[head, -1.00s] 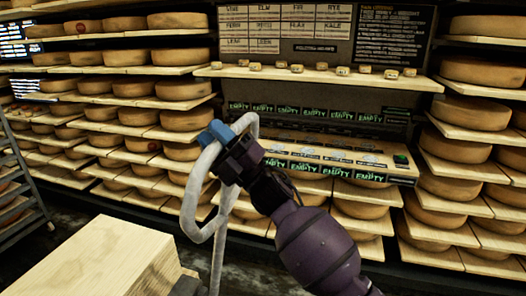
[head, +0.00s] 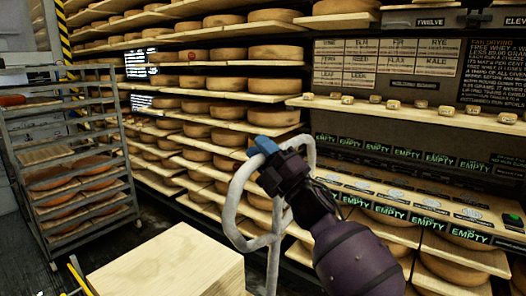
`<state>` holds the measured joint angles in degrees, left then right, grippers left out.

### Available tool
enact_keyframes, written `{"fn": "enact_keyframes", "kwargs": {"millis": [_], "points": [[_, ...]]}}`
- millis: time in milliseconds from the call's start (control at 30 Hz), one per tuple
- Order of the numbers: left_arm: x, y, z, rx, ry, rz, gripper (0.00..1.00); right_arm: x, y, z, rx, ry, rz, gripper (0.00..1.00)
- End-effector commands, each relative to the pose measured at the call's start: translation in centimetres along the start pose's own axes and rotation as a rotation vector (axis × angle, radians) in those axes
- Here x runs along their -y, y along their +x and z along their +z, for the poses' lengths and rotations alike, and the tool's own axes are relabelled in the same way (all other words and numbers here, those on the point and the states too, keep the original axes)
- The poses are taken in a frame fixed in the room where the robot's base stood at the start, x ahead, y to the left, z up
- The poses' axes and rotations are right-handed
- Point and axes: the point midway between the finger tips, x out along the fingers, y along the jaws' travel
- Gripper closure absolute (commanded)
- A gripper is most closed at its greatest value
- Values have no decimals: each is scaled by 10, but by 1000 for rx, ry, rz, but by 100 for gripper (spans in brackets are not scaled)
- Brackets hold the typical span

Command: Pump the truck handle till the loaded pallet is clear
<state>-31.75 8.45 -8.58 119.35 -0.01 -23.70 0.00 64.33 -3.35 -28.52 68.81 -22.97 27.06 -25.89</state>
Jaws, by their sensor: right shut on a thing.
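The truck handle (head: 238,196) is a pale grey loop on an upright shaft, in the middle of the head view. My right gripper (head: 262,150) is shut on the top of this loop, with blue at its fingertips. My right arm comes in from the lower right. A block of pale wooden boards (head: 168,262) stands at the bottom, left of the handle shaft. The pallet under it and the truck's forks are out of view, so any gap to the floor cannot be told. My left gripper is not in view.
Shelves of cheese wheels (head: 275,53) line the back wall. A metal rack (head: 130,165) with trays stands at the left. A shelf with "EMPTY" labels (head: 390,213) lies behind my right arm. Dark floor (head: 110,240) shows between rack and boards.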

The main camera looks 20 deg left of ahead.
Motion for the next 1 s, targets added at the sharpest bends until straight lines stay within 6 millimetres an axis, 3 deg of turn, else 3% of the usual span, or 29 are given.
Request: {"fn": "enact_keyframes", "kwargs": {"millis": [100, 133, 267, 667, 1000], "points": [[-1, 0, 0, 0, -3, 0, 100, 0, -1, 1, 3, 0, -1, 100], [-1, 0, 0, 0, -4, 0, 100, 0, -1, 1, 3, 0, -1, 68], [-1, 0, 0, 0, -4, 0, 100, 0, -1, 1, 3, 1, 0, 48], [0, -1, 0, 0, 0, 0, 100, 0, -8, 1, 2, 0, 0, 47], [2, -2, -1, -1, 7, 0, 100, 1, -65, 1, 4, 1, -2, 47]]}}
